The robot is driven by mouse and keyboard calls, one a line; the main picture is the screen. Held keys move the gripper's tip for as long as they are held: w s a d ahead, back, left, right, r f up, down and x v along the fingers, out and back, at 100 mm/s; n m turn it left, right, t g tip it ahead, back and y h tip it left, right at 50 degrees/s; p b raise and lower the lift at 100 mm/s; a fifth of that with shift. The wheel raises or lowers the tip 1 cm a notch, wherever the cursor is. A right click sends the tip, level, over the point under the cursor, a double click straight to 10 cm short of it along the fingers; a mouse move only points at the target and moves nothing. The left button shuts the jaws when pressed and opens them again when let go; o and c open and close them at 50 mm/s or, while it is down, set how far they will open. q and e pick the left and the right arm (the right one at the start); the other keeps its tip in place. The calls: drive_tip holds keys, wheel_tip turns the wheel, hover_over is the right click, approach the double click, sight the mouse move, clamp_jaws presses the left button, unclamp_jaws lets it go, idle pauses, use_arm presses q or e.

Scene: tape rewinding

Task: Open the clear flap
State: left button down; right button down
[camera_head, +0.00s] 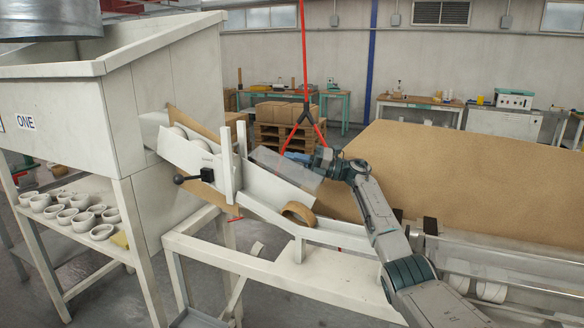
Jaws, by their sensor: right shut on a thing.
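The clear flap (284,172) is a see-through sheet over the sloping white chute (330,232), in the middle of the view. It is tilted, and its upper edge is raised off the chute. My right gripper (300,157) is at the flap's upper right edge, shut on the flap. Its fingertips are small and partly hidden, so the exact grip is hard to see. My left gripper is not in view. A brown cardboard ring (298,213) lies in the chute below the flap.
A red cord (303,60) hangs down close to my right gripper. A black-knobbed lever (185,179) and white posts (227,165) stand at the chute's left. A large brown board (440,175) is behind my right arm. White rings (80,210) lie on a shelf.

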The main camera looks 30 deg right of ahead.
drive_tip(key=shift+w+d+f+m+y+b, duration=0.25)
drive_tip(key=shift+w+d+m+b, duration=0.2)
drive_tip(key=shift+m+b, duration=0.35)
